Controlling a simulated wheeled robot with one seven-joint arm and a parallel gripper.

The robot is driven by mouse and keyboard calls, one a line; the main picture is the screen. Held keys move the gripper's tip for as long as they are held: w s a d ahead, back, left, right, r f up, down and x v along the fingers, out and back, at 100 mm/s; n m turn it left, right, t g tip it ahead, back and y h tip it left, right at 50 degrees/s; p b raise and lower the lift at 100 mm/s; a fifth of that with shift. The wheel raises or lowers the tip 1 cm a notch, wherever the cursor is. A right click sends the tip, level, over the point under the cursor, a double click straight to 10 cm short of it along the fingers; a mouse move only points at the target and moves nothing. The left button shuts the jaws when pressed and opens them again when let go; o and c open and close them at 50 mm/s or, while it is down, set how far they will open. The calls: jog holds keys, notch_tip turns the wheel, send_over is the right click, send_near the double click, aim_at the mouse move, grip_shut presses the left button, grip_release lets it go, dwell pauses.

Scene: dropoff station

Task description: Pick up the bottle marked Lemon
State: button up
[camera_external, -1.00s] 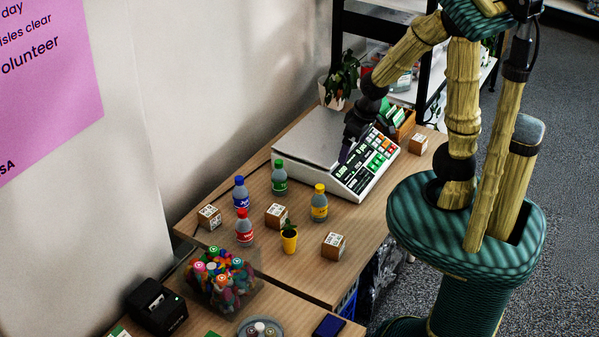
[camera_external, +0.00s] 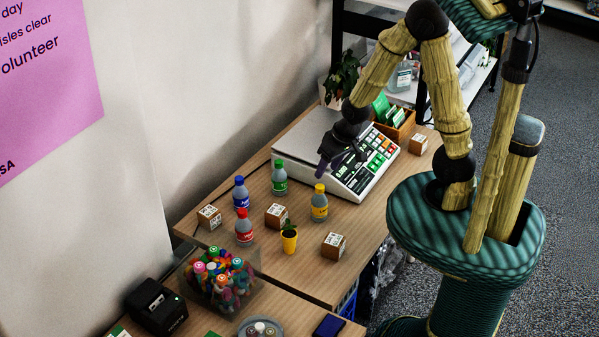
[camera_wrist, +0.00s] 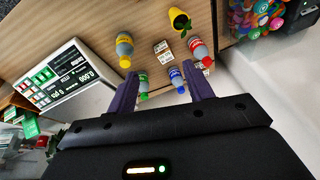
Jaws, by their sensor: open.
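Several small capped bottles stand upright on the wooden table. The yellow-capped bottle (camera_external: 319,204) with a yellow label is at the right of the group; it also shows in the wrist view (camera_wrist: 124,47). Its label text is too small to read. A green-capped bottle (camera_external: 279,179), a blue-capped bottle (camera_external: 241,194) and a red-capped bottle (camera_external: 244,229) stand to its left. My gripper (camera_external: 328,160) is open and empty above the front of the scale, behind the yellow-capped bottle. In the wrist view its purple fingers (camera_wrist: 163,90) are spread, with the green- and blue-capped bottles beyond them.
A white scale (camera_external: 360,172) stands behind the bottles. Small boxes, one in the middle (camera_external: 276,216) and one in front (camera_external: 333,246), and a yellow potted plant (camera_external: 289,239) are close to the yellow-capped bottle. A clear bin (camera_external: 247,300) holds colourful items.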

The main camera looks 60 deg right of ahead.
jog(key=w+a+f+m+t+h, duration=0.15)
jog(key=a+f+m+h, duration=0.35)
jog(key=f, duration=0.6)
jog(key=s+d+t+h, duration=0.1)
jog(key=h, duration=0.1)
jog(key=s+d+f+m+t+h+b, duration=0.1)
jog(key=s+t, duration=0.1)
jog(key=s+d+t+h, duration=0.1)
jog(key=h, duration=0.1)
jog(key=shift+s+f+m+t+h, duration=0.15)
jog(key=shift+f+m+t+h, duration=0.1)
jog(key=shift+f+m+h, duration=0.05)
jog(key=p, duration=0.2)
send_near(319, 191)
jog(key=x, duration=0.6)
